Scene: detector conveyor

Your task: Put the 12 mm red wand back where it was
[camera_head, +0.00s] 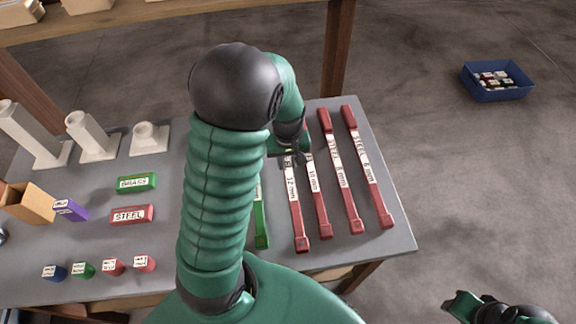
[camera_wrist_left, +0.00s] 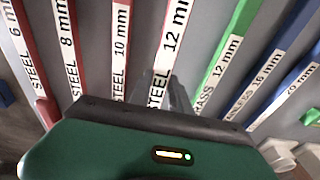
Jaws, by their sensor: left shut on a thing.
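The 12 mm red wand (camera_head: 297,215), with a white STEEL label, lies in line with the row of wands, between the 10 mm red wand (camera_head: 318,200) and the green brass wand (camera_head: 261,225). My left gripper (camera_head: 291,150) is shut on it near its far part; the fingers also show around the 12 mm red wand (camera_wrist_left: 176,35) in the left wrist view. I cannot tell whether the wand touches the table. My arm hides part of the row. My right gripper (camera_head: 478,306) is at the bottom right edge, partly cut off.
The 8 mm wand (camera_head: 344,185) and 6 mm wand (camera_head: 372,180) lie to the right on the grey table (camera_head: 395,235). Blue wands (camera_wrist_left: 278,70) lie beyond the green one. Labelled blocks and white stands (camera_head: 92,135) are at left. A blue bin (camera_head: 497,95) is on the floor.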

